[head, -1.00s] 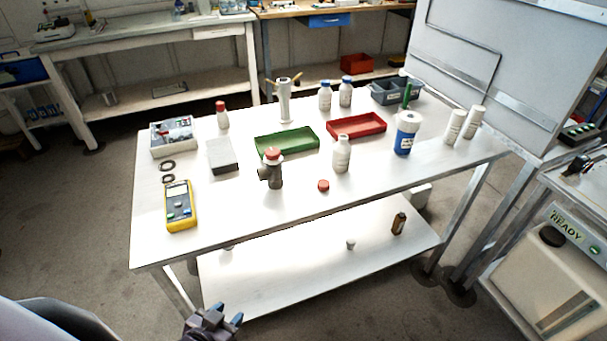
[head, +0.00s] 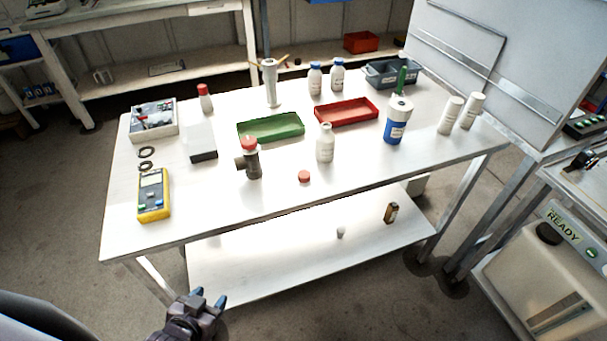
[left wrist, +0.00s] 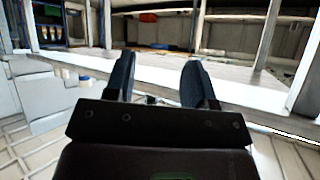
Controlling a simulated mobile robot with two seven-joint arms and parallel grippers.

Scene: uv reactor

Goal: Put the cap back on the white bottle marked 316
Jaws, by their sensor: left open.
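An uncapped white bottle (head: 325,144) stands upright near the middle of the table; the print on its label is too small to read. A red cap (head: 304,176) lies on the tabletop just in front of it, apart from it. My left gripper (head: 209,297) is open and empty, low in front of the table's front edge, well short of the cap and bottle. In the left wrist view its two dark fingers (left wrist: 158,72) stand apart with nothing between them. My right gripper is not in view.
On the table (head: 225,205), a dark pipe fitting with a red top (head: 250,160) stands left of the cap. Green (head: 270,127) and red (head: 346,111) trays lie behind. A blue-and-white container (head: 396,122) stands right. The front right tabletop is clear.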

